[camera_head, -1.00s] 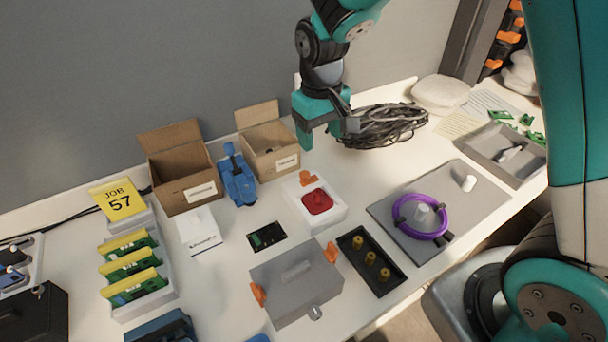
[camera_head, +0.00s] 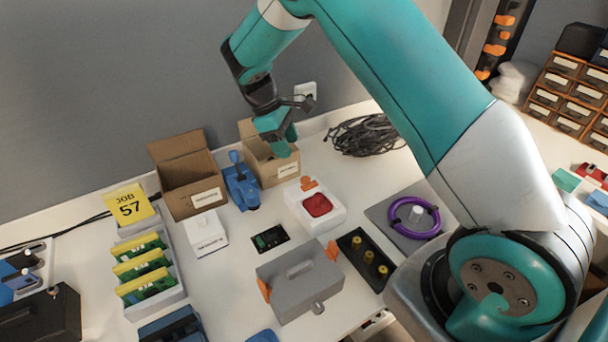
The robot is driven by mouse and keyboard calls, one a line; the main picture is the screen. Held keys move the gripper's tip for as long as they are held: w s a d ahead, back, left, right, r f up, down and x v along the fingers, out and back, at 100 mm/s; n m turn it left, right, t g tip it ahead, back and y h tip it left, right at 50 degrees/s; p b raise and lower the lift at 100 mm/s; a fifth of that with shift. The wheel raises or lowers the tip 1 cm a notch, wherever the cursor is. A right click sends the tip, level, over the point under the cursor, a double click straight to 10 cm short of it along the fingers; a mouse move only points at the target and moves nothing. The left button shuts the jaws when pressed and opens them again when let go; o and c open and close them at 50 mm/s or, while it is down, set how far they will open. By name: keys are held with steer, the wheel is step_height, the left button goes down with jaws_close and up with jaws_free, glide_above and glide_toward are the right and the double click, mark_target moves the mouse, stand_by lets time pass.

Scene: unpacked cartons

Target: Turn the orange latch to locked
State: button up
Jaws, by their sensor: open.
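A grey box (camera_head: 298,285) with a handle on its lid stands near the table's front edge. It has one orange latch (camera_head: 332,251) on its right side and another orange latch (camera_head: 263,289) on its left side. A separate orange piece (camera_head: 308,183) sits at the back of a white block with a red button (camera_head: 317,205). My gripper (camera_head: 284,148) is open, high at the back of the table, in front of or over the smaller open carton (camera_head: 270,168). It is apart from all the orange parts. Its fingertips are partly hard to make out.
A blue clamp-like device (camera_head: 240,187) and a larger open carton (camera_head: 187,180) stand left of the smaller carton. A black tray with yellow pegs (camera_head: 352,256) lies right of the grey box. A purple ring (camera_head: 434,229) and a cable coil (camera_head: 367,136) are farther right.

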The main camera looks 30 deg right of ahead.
mark_target(305, 179)
steer(key=p+x, duration=0.1)
steer(key=x, duration=0.9)
steer(key=shift+d+f, duration=0.1)
steer(key=shift+f, duration=0.3)
